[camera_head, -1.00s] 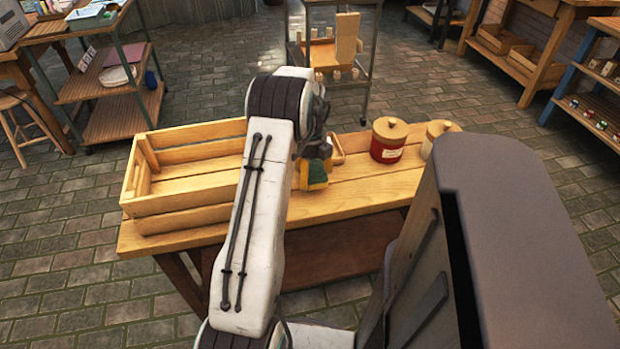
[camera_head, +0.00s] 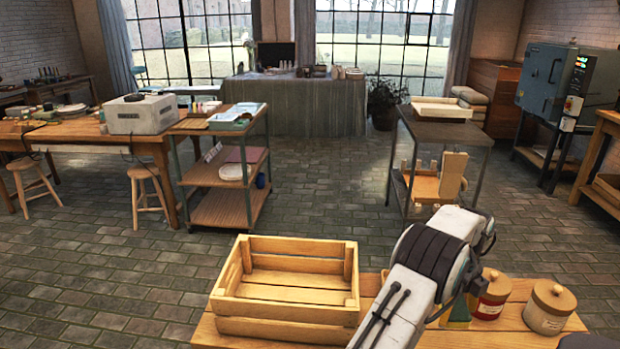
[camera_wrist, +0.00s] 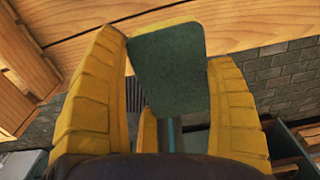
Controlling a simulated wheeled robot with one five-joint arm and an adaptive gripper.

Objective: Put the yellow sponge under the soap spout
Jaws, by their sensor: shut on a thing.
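The sponge (camera_head: 457,313), yellow with a green face, shows in the head view just behind my arm, above the wooden bench (camera_head: 480,339). In the wrist view the sponge (camera_wrist: 168,75) sits between the two yellow fingers of my gripper (camera_wrist: 165,62), its green face toward the camera and a yellow edge along the top. My gripper is shut on it. In the head view my arm hides most of my gripper. I cannot make out a soap spout in either view.
An empty slatted crate (camera_head: 288,327) stands on the bench left of my arm. A red jar (camera_head: 491,302) and a cream jar (camera_head: 549,311), both wooden-lidded, stand right of the sponge. A metal cart (camera_head: 440,132) stands behind. Open brick floor (camera_head: 320,190) lies beyond the bench.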

